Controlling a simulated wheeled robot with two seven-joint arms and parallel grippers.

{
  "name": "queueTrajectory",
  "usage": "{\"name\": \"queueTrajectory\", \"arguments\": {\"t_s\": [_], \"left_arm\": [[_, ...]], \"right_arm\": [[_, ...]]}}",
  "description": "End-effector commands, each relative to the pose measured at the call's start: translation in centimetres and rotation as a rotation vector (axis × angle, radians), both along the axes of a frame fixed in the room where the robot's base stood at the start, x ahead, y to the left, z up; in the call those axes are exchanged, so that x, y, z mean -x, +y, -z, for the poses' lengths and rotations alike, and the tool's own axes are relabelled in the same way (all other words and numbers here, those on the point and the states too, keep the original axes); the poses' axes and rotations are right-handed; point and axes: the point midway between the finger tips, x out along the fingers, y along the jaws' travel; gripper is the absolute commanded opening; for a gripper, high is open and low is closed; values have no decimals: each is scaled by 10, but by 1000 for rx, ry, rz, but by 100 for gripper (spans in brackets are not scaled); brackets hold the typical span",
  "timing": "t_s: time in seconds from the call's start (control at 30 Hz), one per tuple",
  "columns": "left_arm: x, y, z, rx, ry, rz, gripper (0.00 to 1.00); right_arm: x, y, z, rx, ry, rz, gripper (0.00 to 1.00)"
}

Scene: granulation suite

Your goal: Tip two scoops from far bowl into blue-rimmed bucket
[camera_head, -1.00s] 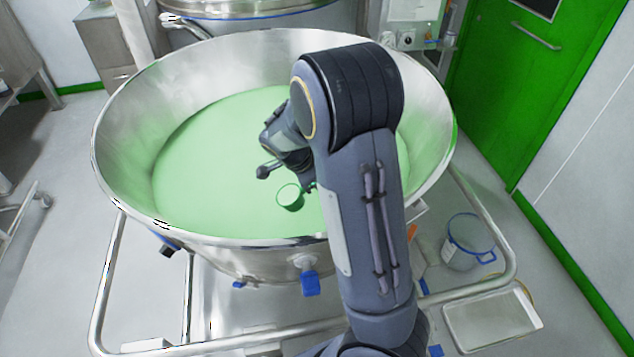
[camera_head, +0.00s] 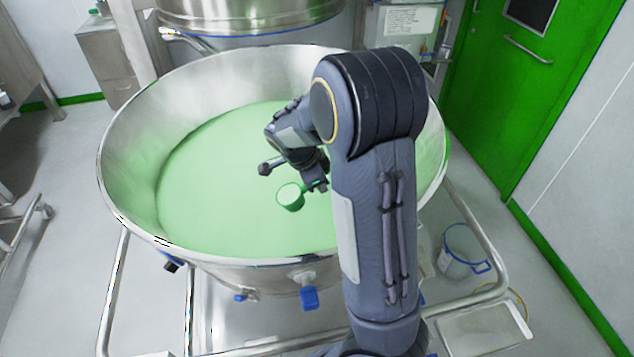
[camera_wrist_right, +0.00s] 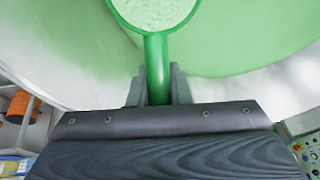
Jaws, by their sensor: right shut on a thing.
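A large steel bowl (camera_head: 130,190) holds a broad bed of pale green powder (camera_head: 225,185). My right gripper (camera_head: 318,184) is shut on the handle of a green scoop (camera_head: 289,197) and holds it over the powder inside the bowl. In the right wrist view the handle (camera_wrist_right: 156,65) stands between both fingers, and the scoop's cup holds pale powder. The blue-rimmed bucket (camera_head: 460,250) stands at the right, outside the bowl, with a blue handle; its inside is hard to make out. My left gripper is not in view.
A steel tube frame (camera_head: 497,262) surrounds the bowl and bucket. A shallow tray (camera_head: 485,335) lies at the lower right. Blue-handled valves (camera_head: 309,298) stick out below the bowl's near rim. Another steel vessel (camera_head: 250,22) stands behind. A green door (camera_head: 510,80) is at the right.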

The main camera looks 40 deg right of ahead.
Motion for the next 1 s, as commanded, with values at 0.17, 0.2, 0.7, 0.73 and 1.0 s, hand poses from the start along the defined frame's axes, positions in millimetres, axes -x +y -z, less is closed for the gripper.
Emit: {"name": "queueTrajectory", "arguments": {"t_s": [0.17, 0.2, 0.7, 0.73, 1.0], "left_arm": [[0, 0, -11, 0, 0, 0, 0], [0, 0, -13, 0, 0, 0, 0], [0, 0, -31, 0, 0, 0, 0], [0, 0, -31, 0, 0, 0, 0], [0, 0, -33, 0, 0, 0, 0]], "right_arm": [[1, -3, -15, -26, -15, 1, 0], [2, -4, -18, -31, -18, 1, 0], [8, -15, -49, -159, -90, 5, 0], [8, -16, -49, -170, -94, 4, 0], [10, -19, -57, -230, -127, 2, 0]]}}
